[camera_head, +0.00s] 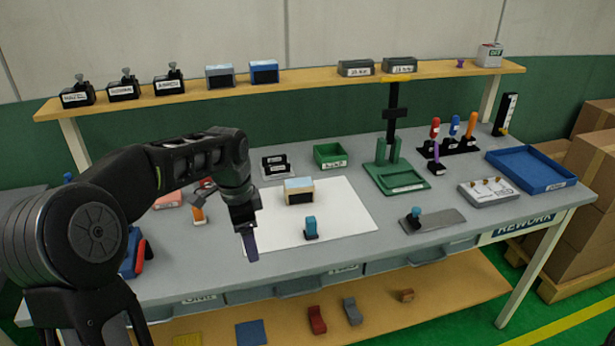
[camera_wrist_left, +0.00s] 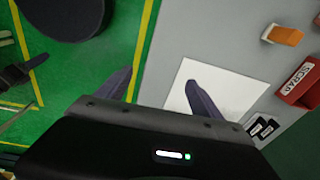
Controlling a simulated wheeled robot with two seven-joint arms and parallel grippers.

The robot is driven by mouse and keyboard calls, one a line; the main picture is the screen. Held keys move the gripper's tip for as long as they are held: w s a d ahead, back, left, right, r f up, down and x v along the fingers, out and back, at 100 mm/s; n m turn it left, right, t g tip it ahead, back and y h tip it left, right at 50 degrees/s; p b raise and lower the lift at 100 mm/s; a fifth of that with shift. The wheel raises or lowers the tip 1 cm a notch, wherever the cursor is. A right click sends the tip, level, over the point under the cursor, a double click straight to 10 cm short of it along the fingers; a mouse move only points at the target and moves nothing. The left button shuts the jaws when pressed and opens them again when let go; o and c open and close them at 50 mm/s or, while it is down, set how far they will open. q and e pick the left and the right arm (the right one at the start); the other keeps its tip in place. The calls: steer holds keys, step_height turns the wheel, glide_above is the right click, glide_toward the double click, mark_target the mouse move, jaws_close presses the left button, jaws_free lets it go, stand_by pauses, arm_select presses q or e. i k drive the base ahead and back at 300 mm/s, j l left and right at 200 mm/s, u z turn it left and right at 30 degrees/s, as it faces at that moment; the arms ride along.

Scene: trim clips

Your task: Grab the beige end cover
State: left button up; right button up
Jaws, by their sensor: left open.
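The white sheet also shows there (camera_wrist_left: 235,95), but the beige part does not. My right gripper is not in view.
A blue-topped stamp-like piece (camera_head: 311,229) stands on the sheet, right of my left gripper. An orange-handled item (camera_head: 198,214) and a red scrap bin (camera_wrist_left: 300,82) are at the table's left. A green fixture (camera_head: 398,178) and a blue tray (camera_head: 530,170) stand to the right.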

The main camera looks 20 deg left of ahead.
mark_target(298, 191)
steer(key=i, duration=1.1)
